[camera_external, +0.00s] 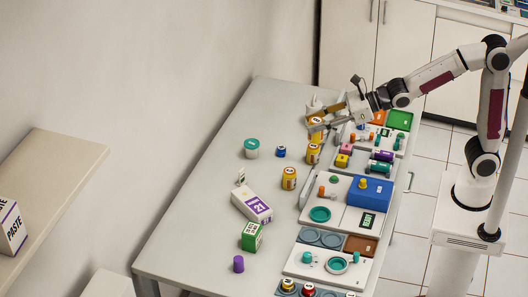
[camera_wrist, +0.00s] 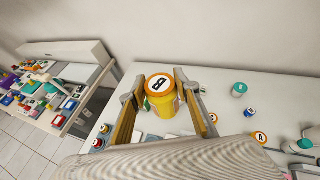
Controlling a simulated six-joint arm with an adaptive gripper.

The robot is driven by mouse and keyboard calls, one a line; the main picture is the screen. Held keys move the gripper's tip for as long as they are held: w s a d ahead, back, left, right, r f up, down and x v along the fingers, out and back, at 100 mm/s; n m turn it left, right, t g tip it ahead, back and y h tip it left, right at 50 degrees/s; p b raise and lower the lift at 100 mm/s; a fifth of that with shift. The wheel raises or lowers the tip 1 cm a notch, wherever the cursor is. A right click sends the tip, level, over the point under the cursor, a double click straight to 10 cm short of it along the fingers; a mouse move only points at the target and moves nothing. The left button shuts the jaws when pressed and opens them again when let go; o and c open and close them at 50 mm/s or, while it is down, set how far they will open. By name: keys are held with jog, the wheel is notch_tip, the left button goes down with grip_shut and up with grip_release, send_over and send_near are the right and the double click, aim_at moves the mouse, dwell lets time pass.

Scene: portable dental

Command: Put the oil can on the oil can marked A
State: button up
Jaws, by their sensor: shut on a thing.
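My gripper (camera_external: 319,119) is at the far end of the table and is shut on a yellow can (camera_external: 316,135). In the wrist view the held can (camera_wrist: 162,104) stands between the two fingers, its orange-rimmed white lid marked B. I cannot tell whether it touches the table. A can marked A (camera_wrist: 260,138) shows at lower right in the wrist view, apart from my gripper. It appears to be the nearer yellow can (camera_external: 289,179) in the external view, standing upright. Another yellow can (camera_external: 313,154) stands between it and my gripper; its letter is unreadable.
A teal-lidded jar (camera_external: 252,149) and a small blue jar (camera_external: 281,152) stand left of the cans. A white carton (camera_external: 252,205) and a green box (camera_external: 252,237) are nearer the front. Panels with coloured parts, including a blue box (camera_external: 369,193), line the right side. The table's left side is clear.

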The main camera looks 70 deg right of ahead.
jog(key=w+d+f+m+h, duration=0.25)
jog(key=d+f, duration=0.55)
jog(key=d, duration=0.5)
jog(key=w+d+f+m+h, duration=0.25)
jog(key=d+f, duration=0.55)
jog(key=d, duration=0.5)
jog(key=shift+w+d+r+n+y, duration=1.1)
jog(key=shift+w+d+n+y, duration=0.95)
jog(key=shift+w+d, duration=1.2)
jog(key=s+a+n+g+y, duration=0.2)
jog(key=s+a+n+y, duration=0.2)
jog(key=n+y, duration=0.1)
jog(key=shift+s+a+f+g, duration=0.15)
jog(key=shift+f+g, duration=0.2)
jog(key=shift+g, duration=0.05)
jog(key=shift+f+y, duration=0.1)
jog(key=shift+y, duration=0.15)
notch_tip(320, 180, down, 6)
